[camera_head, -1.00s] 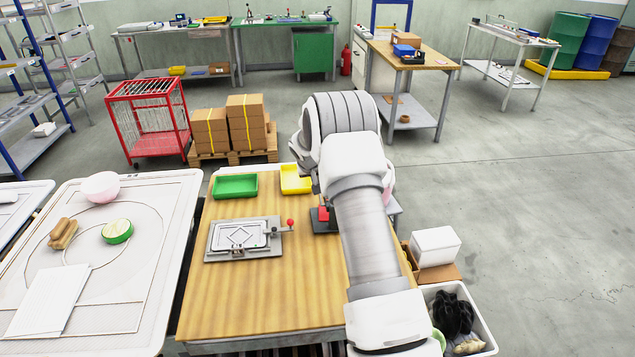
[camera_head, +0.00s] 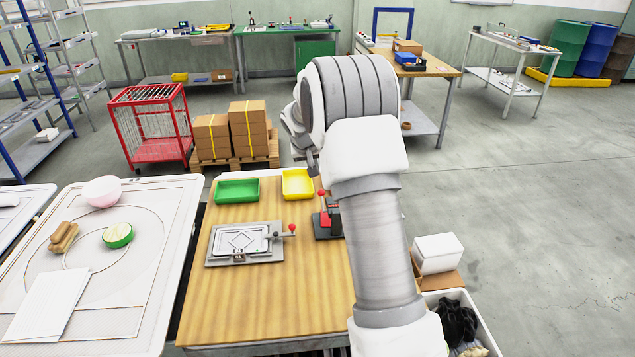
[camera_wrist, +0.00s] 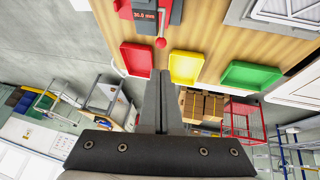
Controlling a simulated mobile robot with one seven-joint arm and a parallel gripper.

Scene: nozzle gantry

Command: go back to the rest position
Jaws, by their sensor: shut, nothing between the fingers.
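My arm reaches up and forward over the right side of the wooden table (camera_head: 270,318) in the head view, and its links hide my gripper there. In the wrist view my gripper (camera_wrist: 159,78) is shut, its two dark fingers together with nothing between them. It is clear of the trays: the red tray (camera_wrist: 136,58), yellow tray (camera_wrist: 186,66) and green tray (camera_wrist: 249,75) lie past the fingertips. The head view also shows the yellow tray (camera_head: 298,183) and the green tray (camera_head: 237,190), while my arm hides the red one.
A grey fixture plate (camera_head: 240,245) with a red-knobbed lever sits on the table. A red and black device (camera_head: 325,217), marked 30.0 mm in the wrist view, stands beside my arm. A white board table (camera_head: 130,262) adjoins at left. Boxes (camera_head: 437,255) stand at right; open floor lies beyond.

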